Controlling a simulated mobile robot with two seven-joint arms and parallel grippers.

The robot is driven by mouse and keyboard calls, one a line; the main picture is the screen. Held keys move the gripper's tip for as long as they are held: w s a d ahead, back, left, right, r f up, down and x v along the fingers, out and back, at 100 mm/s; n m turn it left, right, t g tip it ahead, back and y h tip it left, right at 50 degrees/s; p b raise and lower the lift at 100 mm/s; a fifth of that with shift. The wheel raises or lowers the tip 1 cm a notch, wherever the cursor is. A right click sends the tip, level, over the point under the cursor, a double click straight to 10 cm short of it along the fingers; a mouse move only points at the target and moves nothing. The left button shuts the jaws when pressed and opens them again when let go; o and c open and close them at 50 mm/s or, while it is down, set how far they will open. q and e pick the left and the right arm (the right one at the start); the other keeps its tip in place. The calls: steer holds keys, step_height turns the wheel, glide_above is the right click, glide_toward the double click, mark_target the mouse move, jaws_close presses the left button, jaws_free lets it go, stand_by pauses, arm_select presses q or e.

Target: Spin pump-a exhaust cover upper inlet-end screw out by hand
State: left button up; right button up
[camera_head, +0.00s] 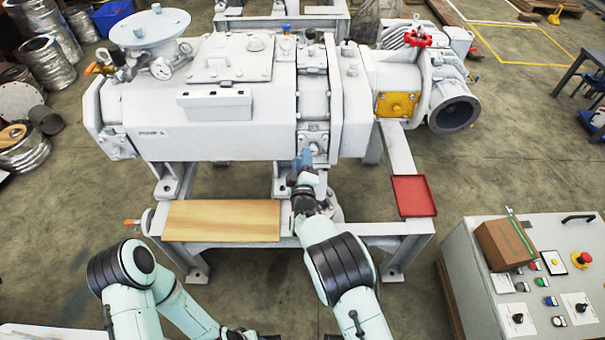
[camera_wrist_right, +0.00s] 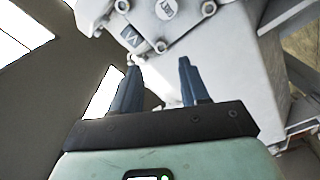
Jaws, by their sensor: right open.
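The pale grey pump (camera_head: 225,130) lies across the metal frame. A small square cover plate (camera_head: 318,133) sits on its front, right of the middle. In the right wrist view this plate (camera_wrist_right: 150,25) shows tilted, with a round emblem, a dark label and several corner screws. One screw (camera_wrist_right: 161,47) at its lower corner lies between the lines of my fingers, ahead of the tips. My right gripper (camera_head: 305,158) is just below the plate; its blue fingers (camera_wrist_right: 158,72) are apart with nothing between them. My left gripper (camera_head: 247,334) is at the bottom edge, mostly cut off.
A wooden board (camera_head: 222,221) lies on the frame left of my right arm. A red tray (camera_head: 414,196) sits on the frame to the right. A control cabinet (camera_head: 470,250) with a cardboard box (camera_head: 505,243) stands at lower right. Open floor lies beyond the pump's right end.

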arm_select(q)
steer(key=shift+s+d+r+g+p, duration=0.35)
steer(key=shift+s+r, duration=0.25)
steer(key=shift+s, duration=0.15)
arm_select(e)
steer(key=s, duration=0.6)
